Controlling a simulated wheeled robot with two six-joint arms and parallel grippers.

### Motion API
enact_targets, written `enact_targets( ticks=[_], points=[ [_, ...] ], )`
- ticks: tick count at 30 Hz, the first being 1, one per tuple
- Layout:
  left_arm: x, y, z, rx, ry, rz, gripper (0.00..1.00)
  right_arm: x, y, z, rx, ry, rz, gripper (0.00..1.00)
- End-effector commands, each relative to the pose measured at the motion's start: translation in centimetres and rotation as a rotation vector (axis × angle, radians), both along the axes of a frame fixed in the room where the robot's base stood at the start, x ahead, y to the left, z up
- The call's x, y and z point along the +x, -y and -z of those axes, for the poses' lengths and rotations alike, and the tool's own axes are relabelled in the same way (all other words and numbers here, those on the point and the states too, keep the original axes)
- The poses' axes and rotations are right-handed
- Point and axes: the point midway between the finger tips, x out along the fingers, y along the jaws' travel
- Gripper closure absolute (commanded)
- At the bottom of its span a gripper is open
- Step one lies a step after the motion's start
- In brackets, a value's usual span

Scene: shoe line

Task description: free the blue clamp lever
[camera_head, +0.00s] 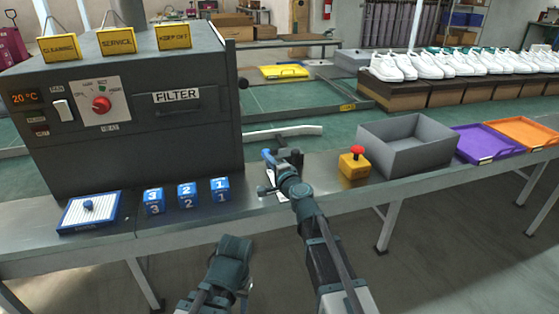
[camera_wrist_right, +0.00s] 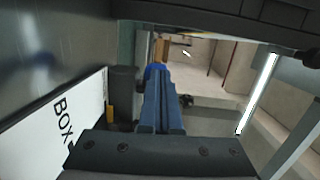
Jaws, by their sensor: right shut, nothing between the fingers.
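The blue clamp lever (camera_head: 268,156) shows as a small blue piece at the near end of the pale guide bar (camera_head: 284,132), left of a dark post. My right gripper (camera_head: 277,168) is at the lever, largely covered by its own wrist. In the right wrist view its fingers (camera_wrist_right: 162,108) are shut together with nothing between them. A brighter blue piece (camera_wrist_right: 155,70) shows at the fingertips, probably the lever; I cannot tell whether they touch. Of my left arm, only dark links show at the bottom; its gripper cannot be made out.
A white card marked BOX (camera_wrist_right: 58,125) lies close by. A yellow block with a red button (camera_head: 354,166) and a grey bin (camera_head: 410,148) stand to the right. Blue numbered blocks (camera_head: 187,195) and the filter machine (camera_head: 140,130) are to the left.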

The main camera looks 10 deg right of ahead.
Motion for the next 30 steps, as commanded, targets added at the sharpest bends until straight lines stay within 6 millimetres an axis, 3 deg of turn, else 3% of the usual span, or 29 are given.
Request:
enact_targets(
  ticks=[15,30],
  points=[
    [0.0,0.0,0.0,0.000,0.000,0.000,0.50,2.2,-3.9,0.0,-0.001,0.000,0.000,1.00],
    [0.0,0.0,0.0,0.000,0.000,0.000,0.50,2.4,-4.1,0.0,-0.001,0.000,0.001,1.00]
  ],
)
